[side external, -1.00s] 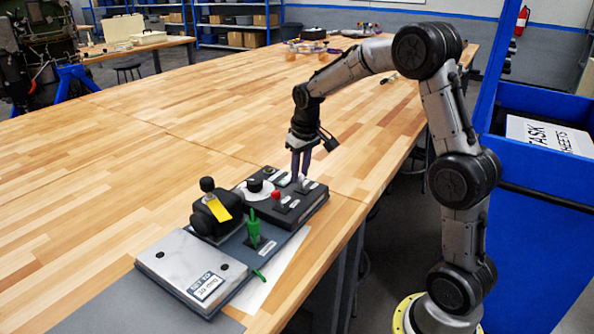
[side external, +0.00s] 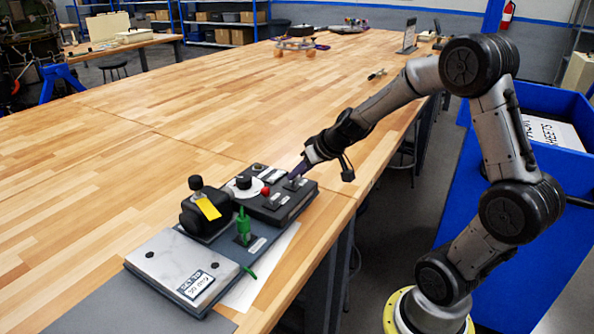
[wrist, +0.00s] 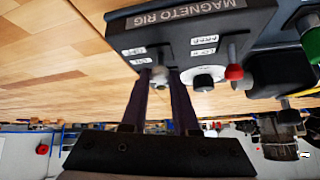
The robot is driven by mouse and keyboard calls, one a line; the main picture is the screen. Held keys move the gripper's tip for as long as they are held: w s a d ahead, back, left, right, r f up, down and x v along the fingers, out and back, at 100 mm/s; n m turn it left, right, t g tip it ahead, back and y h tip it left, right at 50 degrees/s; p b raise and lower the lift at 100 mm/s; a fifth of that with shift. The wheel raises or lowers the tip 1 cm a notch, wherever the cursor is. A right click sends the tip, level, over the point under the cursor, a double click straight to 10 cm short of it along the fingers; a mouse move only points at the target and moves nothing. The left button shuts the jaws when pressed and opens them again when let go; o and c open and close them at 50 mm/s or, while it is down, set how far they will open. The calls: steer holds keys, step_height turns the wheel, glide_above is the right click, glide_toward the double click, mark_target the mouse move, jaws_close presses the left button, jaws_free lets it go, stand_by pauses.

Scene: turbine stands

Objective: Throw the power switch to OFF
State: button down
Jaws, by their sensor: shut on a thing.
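The dark control box (side external: 278,212) lies at the bench's near edge. In the wrist view its end reads "MAGNETO RIG" (wrist: 188,16). A small silver toggle switch (wrist: 159,72) stands on its face beside small white labels, whose words I cannot read. My gripper (side external: 297,177) comes down tilted from the upper right at the box's right end. In the wrist view, the two dark fingers of my gripper (wrist: 162,76) are on either side of the toggle's tip and shut on it. The fingers partly hide the toggle in the side view.
A red-knobbed lever (side external: 265,191) and a white dial with a black knob (side external: 243,188) are close to my fingers. A green lever (side external: 243,227), a black unit with a yellow tag (side external: 207,208) and a pale plate (side external: 178,262) lie further left.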

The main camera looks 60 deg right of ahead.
steer(key=shift+s+f+t, duration=0.1)
steer(key=shift+s+t, duration=0.3)
steer(key=shift+t, duration=0.3)
steer(key=shift+s+f, duration=0.1)
stand_by(0.4)
steer(key=c, duration=0.7)
jaws_free()
steer(key=v, duration=1.3)
steer(key=shift+s, duration=0.5)
steer(key=shift+a, duration=0.1)
